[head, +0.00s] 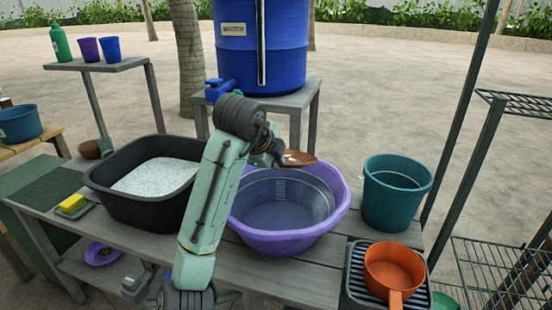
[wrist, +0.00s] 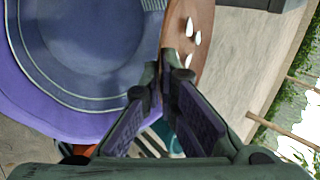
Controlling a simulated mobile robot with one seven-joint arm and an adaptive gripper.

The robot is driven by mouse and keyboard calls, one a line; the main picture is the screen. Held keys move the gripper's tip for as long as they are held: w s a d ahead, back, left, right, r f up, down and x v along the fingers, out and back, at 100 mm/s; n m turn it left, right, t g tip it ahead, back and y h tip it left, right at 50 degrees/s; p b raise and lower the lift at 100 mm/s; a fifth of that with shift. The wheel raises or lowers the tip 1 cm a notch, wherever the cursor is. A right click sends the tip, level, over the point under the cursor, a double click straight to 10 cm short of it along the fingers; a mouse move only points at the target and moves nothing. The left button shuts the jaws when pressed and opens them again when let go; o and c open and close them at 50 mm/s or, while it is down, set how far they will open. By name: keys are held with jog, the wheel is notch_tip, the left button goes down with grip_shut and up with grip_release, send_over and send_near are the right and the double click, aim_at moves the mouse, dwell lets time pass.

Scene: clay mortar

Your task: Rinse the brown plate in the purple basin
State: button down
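The brown plate (head: 299,158) is at the back of the purple basin, above its rim. In the wrist view the brown plate (wrist: 198,40) stands nearly edge-on and has white spots. My gripper (head: 277,157) is shut on the plate's edge; the fingertips (wrist: 167,66) pinch it in the wrist view. The purple basin (head: 339,207) stands on the slatted table and holds bluish, clear-looking water. In the wrist view the basin (wrist: 62,118) lies left of the plate. My arm hides the basin's left side.
A black tub (head: 104,190) with white suds stands left of my arm, beside a yellow sponge (head: 72,203). A teal bucket (head: 397,200) stands right of the basin. An orange pot (head: 393,268) sits on a rack at front right. A blue barrel (head: 285,55) with a tap stands behind.

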notch_tip(320, 180, down, 16)
jog(key=b, duration=1.3)
jog(key=shift+f, duration=0.15)
jog(key=shift+f, duration=0.1)
jog(key=shift+f, duration=0.15)
